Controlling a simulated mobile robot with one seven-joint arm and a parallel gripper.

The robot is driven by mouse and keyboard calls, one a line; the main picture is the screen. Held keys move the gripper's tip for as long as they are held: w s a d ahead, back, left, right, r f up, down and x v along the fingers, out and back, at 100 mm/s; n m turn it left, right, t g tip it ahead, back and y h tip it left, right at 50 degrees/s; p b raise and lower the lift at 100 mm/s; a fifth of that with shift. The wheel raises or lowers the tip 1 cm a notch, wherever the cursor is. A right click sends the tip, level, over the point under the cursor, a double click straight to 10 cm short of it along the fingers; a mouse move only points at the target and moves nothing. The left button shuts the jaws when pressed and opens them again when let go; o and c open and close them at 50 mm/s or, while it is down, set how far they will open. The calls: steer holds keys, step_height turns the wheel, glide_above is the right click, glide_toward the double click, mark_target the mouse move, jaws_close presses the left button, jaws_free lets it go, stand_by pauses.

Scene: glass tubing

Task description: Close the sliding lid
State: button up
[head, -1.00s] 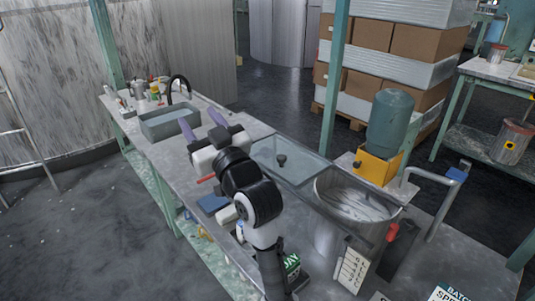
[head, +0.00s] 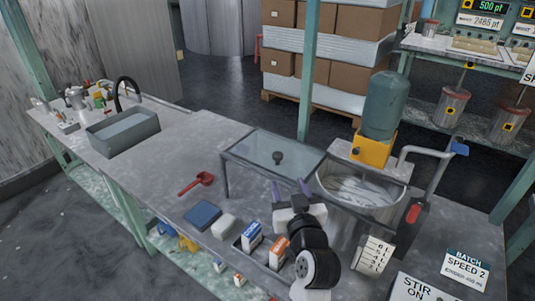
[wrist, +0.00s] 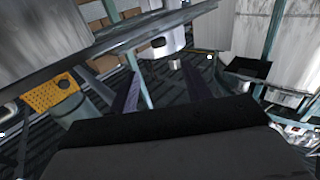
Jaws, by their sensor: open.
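The sliding lid is a clear glass panel (head: 258,147) with a dark knob (head: 277,157), on a rail frame in the head view. It lies to the left of the round metal vat (head: 350,190), whose mouth is uncovered with pale streaked contents visible. My gripper (head: 290,190) is open and empty, its two purple fingers pointing away from me. It appears near the front rail, below the knob in the picture and left of the vat; contact cannot be told. In the wrist view the open fingers (wrist: 160,88) show, but the lid cannot be made out surely.
A red scoop (head: 198,183), blue pad (head: 203,215) and small cartons (head: 251,236) lie on the bench. The sink (head: 123,132) is far left.

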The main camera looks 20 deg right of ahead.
mark_target(279, 158)
steer(key=w+p, duration=0.1)
steer(key=w, duration=0.3)
steer(key=w+d+p, duration=0.1)
steer(key=w, duration=0.3)
steer(key=w+p, duration=0.1)
steer(key=w, duration=0.3)
steer(key=shift+w+d+r, duration=0.1)
steer(key=shift+w+d, duration=0.05)
steer(key=shift+d, duration=0.2)
steer(key=shift+w+d, duration=0.1)
steer(key=shift+w, duration=0.55)
steer(key=shift+c, duration=0.4)
jaws_close()
